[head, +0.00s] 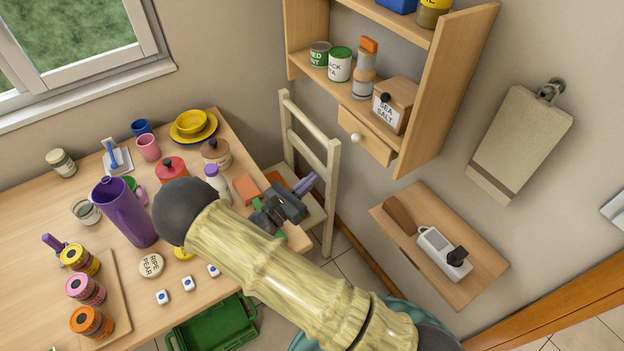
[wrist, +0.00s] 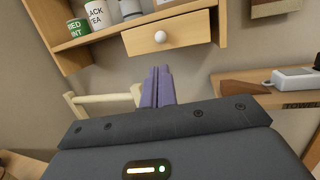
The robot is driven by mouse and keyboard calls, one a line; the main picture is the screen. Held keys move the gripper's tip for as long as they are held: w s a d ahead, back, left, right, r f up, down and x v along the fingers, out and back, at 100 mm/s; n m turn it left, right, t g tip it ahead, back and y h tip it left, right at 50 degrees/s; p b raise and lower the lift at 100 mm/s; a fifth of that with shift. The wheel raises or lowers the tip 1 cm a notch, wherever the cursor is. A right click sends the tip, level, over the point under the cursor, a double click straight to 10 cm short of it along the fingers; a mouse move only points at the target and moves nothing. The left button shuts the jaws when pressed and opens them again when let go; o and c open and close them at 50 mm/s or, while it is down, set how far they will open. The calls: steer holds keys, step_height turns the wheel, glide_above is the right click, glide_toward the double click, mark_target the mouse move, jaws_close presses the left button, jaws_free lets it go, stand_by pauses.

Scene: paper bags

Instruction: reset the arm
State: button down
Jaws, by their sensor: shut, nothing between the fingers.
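My gripper (head: 307,183) is in the middle of the head view, at the right end of the wooden table and in front of a pale wooden chair. Its purple fingers point up and to the right, together and empty. In the wrist view the gripper (wrist: 158,85) shows its two purple fingers side by side, with nothing between them. They point toward the drawer below the wall shelf. My arm crosses the lower middle of the head view and hides part of the table's right side.
The table (head: 30,215) holds a purple pitcher (head: 124,212) and several jars and cups. A wooden wall shelf (head: 450,90) with a drawer (head: 366,136) is above. The pale chair (head: 332,185) stands close by. A small ledge (head: 480,290) is right. A green crate (head: 215,325) is below.

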steer(key=shift+w, duration=0.2)
steer(key=s+d+r+m+g+y, duration=0.2)
steer(key=s+d+m+g+y, duration=0.3)
steer(key=s+d+m+g, duration=0.85)
step_height(320, 180, up, 9)
steer(key=s+m+t+y+p, duration=0.1)
steer(key=s+m+t+y, duration=0.1)
steer(key=m+y, duration=0.7)
steer(key=s+m, duration=0.1)
steer(key=m, duration=0.3)
steer(key=shift+d+y, duration=0.35)
steer(key=shift+y, duration=0.05)
steer(key=shift+r, duration=0.1)
